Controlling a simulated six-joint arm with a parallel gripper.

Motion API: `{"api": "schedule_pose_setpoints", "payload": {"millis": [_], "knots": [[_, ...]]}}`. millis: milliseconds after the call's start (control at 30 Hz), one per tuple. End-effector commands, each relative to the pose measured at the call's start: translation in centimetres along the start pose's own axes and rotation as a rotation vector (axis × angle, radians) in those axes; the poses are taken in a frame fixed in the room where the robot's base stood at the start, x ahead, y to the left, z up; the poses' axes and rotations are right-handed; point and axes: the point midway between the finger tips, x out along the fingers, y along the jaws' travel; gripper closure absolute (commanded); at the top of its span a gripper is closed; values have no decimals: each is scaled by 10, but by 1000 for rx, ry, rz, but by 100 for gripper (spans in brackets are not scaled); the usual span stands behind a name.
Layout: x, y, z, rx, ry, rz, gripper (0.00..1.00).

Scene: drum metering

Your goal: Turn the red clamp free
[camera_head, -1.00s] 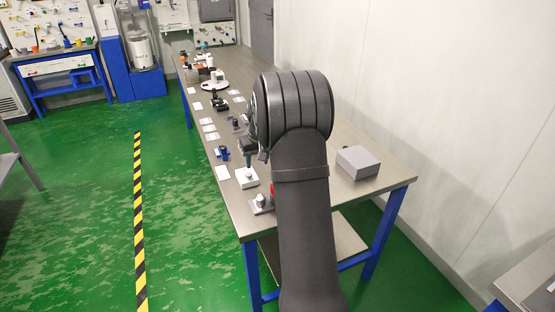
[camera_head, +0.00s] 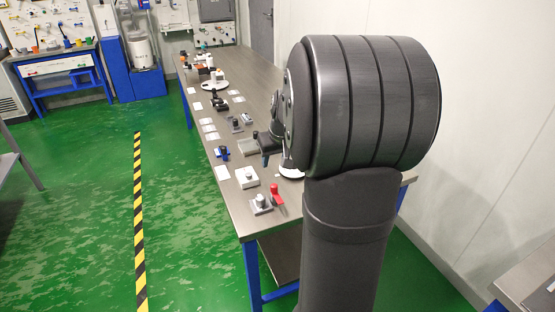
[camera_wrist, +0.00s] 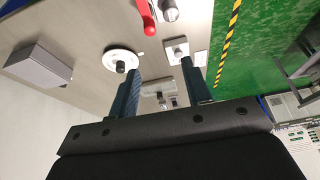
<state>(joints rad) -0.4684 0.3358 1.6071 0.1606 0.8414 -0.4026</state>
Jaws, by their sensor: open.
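In the wrist view the red clamp (camera_wrist: 147,17) is at the top edge, partly cut off, beside a round pale knob (camera_wrist: 170,12). My gripper (camera_wrist: 158,78) is open, with two dark blue fingers apart and nothing held. It is apart from the clamp. In the head view my gripper (camera_head: 265,158) is above the bench, farther back than the clamp.
A white disc with a dark knob (camera_wrist: 122,62) and a white block with a knob (camera_wrist: 177,50) lie near the fingers. A grey box (camera_wrist: 38,66) is at left in the wrist view. Small fixtures and white cards line the bench (camera_head: 238,208) farther back.

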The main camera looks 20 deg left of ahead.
Motion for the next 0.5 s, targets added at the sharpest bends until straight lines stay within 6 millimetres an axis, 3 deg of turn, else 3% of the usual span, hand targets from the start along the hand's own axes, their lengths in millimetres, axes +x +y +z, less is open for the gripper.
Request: {"api": "schedule_pose_setpoints", "payload": {"millis": [200,500], "knots": [[-10,-1,12,0,16,2,55],[-10,-1,13,0,18,3,55]]}}
